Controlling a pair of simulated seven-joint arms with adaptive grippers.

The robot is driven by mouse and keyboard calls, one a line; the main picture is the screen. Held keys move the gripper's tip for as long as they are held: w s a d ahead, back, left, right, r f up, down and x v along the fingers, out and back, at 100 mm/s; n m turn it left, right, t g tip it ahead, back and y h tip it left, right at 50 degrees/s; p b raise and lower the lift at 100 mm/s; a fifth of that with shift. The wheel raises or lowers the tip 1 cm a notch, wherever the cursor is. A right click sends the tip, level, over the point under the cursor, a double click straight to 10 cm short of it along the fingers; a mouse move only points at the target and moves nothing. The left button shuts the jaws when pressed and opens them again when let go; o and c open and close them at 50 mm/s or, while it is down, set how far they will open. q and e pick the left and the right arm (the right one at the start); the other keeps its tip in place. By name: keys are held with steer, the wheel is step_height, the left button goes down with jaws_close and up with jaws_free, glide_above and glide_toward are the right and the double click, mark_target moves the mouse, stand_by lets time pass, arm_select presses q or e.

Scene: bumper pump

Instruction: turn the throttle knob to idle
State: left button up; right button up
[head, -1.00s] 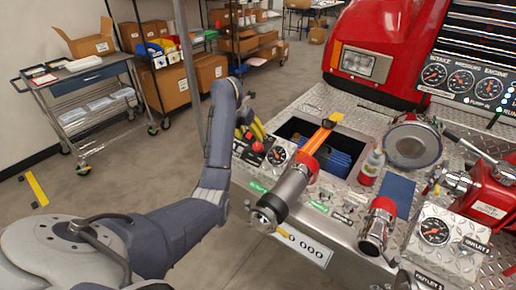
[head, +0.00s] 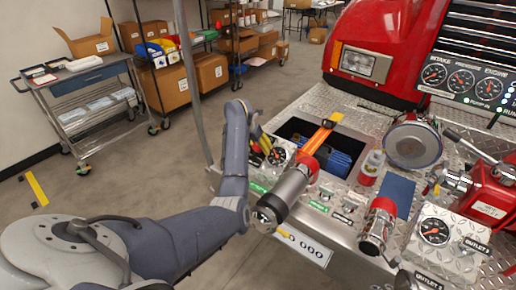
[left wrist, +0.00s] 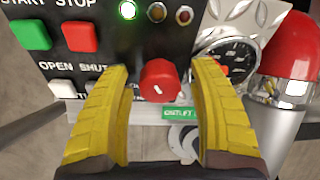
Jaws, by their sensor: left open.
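In the left wrist view, the red round knob (left wrist: 159,80) with a short white mark on its face sits low on a black control panel (left wrist: 110,42). My left gripper (left wrist: 160,90) is open. Its two yellow fingers stand on either side of the knob, with a visible gap on each side. In the head view, my left gripper (head: 263,144) is at the control panel, left of the gauge (head: 277,156), and hides the knob. I cannot read a label saying throttle or idle. My right gripper is in neither view.
Green (left wrist: 32,36) and red (left wrist: 80,37) buttons lie left of the knob, with a lit green lamp (left wrist: 127,10) above. A red-capped cylinder (left wrist: 290,72) stands right of the gauge. In the head view, a large grey pipe fitting (head: 288,190) is close to my left arm.

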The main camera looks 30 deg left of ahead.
arm_select(q)
steer(key=c, duration=1.3)
jaws_close()
